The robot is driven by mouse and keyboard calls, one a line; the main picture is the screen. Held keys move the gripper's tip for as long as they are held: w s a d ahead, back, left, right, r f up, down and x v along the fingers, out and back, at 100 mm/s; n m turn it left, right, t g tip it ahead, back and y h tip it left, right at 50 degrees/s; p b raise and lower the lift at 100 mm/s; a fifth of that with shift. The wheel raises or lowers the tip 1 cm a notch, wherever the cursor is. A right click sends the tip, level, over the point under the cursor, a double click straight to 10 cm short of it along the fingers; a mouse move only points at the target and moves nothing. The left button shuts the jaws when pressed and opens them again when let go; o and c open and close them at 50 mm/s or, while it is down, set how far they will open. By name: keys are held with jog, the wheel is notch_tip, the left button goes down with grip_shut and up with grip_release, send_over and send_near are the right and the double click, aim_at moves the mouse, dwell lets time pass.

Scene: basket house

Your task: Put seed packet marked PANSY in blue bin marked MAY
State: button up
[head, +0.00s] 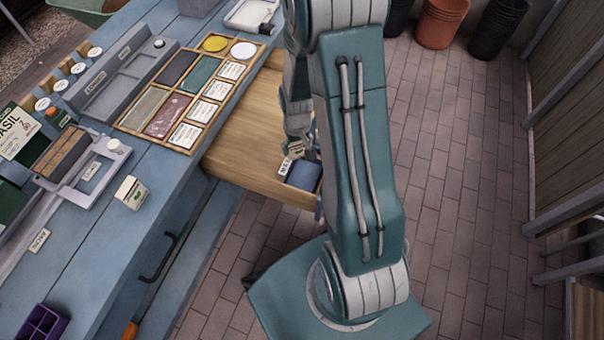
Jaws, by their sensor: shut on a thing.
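My gripper (300,146) points down over the front right end of the open wooden drawer (238,150). It is shut on a small pale thing, mostly hidden by the fingers; I cannot read any PANSY mark on it. A blue bin (304,178) sits in that end of the drawer, just below and beside the gripper. A small white label (285,167) with dark lettering stands at the bin's left; its word is too small to read surely. My arm hides part of the bin's right side and the drawer's back.
The blue bench (85,262) carries a sectioned wooden tray (170,135), a grey tray (112,82), a small white box (131,193), a brown-filled holder (60,153) and a purple tray (40,325). Pots (440,22) stand at the back. The brick floor right is clear.

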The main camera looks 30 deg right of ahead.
jog(key=s+d+f, duration=0.1)
jog(key=s, duration=0.1)
send_over(303, 176)
notch_tip(303, 176, down, 5)
jog(key=shift+s+a, duration=0.1)
jog(key=shift+s, duration=0.05)
jog(key=shift+f, duration=2.2)
jog(key=shift+f, duration=0.1)
jog(key=o, duration=1.1)
jog(key=shift+c, duration=0.2)
